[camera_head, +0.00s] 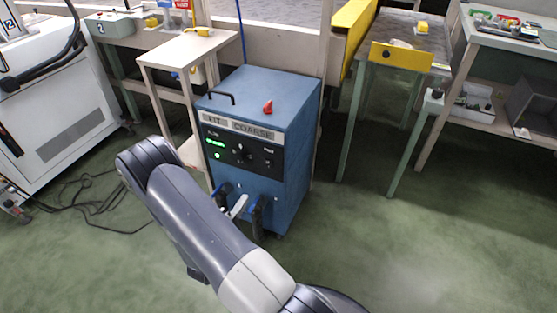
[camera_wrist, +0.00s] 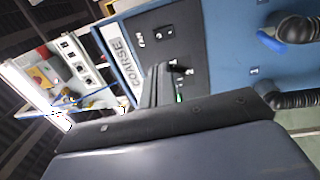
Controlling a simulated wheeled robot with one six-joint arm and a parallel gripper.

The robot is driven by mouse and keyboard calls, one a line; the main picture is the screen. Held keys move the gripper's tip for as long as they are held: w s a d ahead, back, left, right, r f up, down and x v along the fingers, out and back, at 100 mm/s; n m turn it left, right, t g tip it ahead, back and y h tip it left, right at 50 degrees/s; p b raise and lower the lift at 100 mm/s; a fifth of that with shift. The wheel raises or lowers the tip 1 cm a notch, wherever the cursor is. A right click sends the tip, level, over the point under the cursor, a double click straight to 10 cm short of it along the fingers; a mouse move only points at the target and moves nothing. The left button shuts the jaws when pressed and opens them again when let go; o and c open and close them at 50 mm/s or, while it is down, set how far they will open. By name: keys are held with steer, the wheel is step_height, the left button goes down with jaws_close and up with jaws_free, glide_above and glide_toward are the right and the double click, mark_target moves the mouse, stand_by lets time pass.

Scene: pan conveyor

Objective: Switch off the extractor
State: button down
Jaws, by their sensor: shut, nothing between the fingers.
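The extractor (camera_head: 284,103) is a blue box on the floor with a label reading COARSE. Its black front panel (camera_head: 262,158) has a lit green display (camera_head: 215,143), a small green light below it and a dark knob (camera_head: 241,149). In the wrist view the panel (camera_wrist: 166,43) appears turned on its side, with a knob (camera_wrist: 177,69) and a green light (camera_wrist: 180,98) close to my gripper. My gripper (camera_wrist: 159,72) is shut and empty, its fingertips over the panel; contact cannot be told. The gripper is not clearly visible in the head view.
A red cone-shaped part (camera_head: 267,107) and a black handle are on the extractor's top. Hoses (camera_head: 258,215) plug into its lower front. A small wooden table (camera_head: 182,51) stands left, a workbench (camera_head: 410,37) right. Cables (camera_head: 85,195) lie on the floor at left.

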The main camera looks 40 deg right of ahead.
mark_target(267, 161)
stand_by(0.4)
steer(key=b+x, duration=0.2)
steer(key=x, duration=1.1)
steer(key=shift+s+b, duration=0.1)
steer(key=shift+b, duration=0.3)
steer(key=shift+w+d+r, duration=0.15)
steer(key=shift+w+d, duration=0.05)
steer(key=shift+d, duration=0.2)
steer(key=shift+w+d+r, duration=0.1)
steer(key=shift+d+r, duration=0.1)
steer(key=shift+d, duration=0.1)
steer(key=shift+a, duration=0.1)
